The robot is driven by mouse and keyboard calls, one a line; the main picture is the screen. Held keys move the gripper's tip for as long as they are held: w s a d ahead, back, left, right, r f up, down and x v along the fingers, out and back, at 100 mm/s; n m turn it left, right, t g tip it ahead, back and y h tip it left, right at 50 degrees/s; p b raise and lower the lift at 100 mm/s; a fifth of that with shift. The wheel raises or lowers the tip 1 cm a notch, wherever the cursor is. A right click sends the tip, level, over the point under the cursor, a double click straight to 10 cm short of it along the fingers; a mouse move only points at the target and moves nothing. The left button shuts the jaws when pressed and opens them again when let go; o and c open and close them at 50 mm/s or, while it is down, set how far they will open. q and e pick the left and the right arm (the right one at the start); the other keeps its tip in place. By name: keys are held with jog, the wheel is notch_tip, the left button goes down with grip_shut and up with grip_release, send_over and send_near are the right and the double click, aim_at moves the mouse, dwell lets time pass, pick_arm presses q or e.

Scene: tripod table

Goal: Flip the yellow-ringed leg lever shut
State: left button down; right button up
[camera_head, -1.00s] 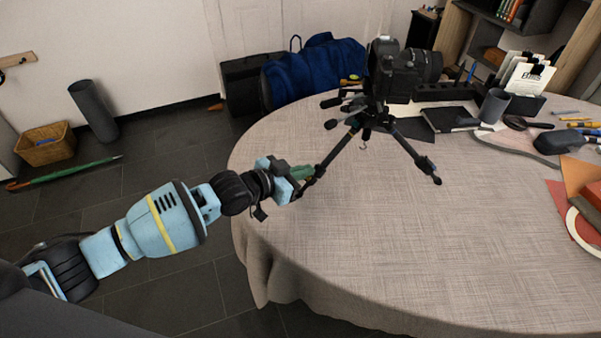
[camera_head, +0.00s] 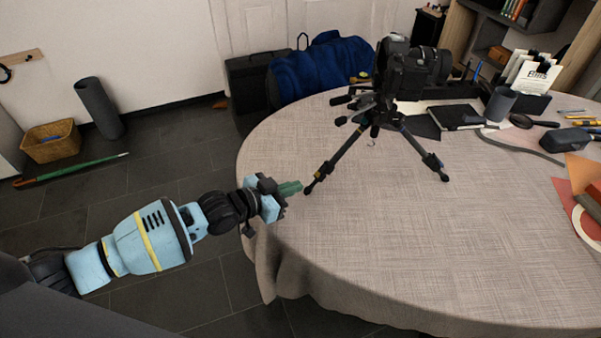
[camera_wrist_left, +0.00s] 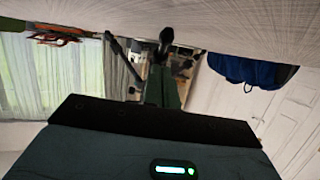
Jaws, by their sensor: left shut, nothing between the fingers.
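The black tripod (camera_head: 378,118) stands on the round cloth-covered table with a camera (camera_head: 403,68) on top. Its near left leg (camera_head: 342,152) slants down towards me, with a small yellow mark (camera_head: 320,174) close to its foot (camera_head: 308,189). The lever there is too small for me to tell its position. My left gripper (camera_head: 299,187), with green fingers, is shut and empty just left of that foot, with a slight gap. In the left wrist view the shut fingers (camera_wrist_left: 163,86) point at a dark rounded leg end (camera_wrist_left: 166,37). My right gripper is out of view.
The other front leg (camera_head: 425,160) stands to the right. The table's (camera_head: 400,250) front is bare. A notebook (camera_head: 456,117), a grey cup (camera_head: 498,104) and a dark case (camera_head: 566,140) lie at the back right. A blue bag (camera_head: 322,68) sits behind the table.

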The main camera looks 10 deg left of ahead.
pick_arm(q)
jog(key=shift+s+a+f, duration=0.2)
jog(key=shift+f, duration=0.15)
jog(key=shift+s+a+f, duration=0.15)
jog(key=shift+f, duration=0.2)
jog(key=shift+s+a+f+b, duration=0.2)
jog(key=shift+a+f+b, duration=0.1)
jog(key=shift+f, duration=0.15)
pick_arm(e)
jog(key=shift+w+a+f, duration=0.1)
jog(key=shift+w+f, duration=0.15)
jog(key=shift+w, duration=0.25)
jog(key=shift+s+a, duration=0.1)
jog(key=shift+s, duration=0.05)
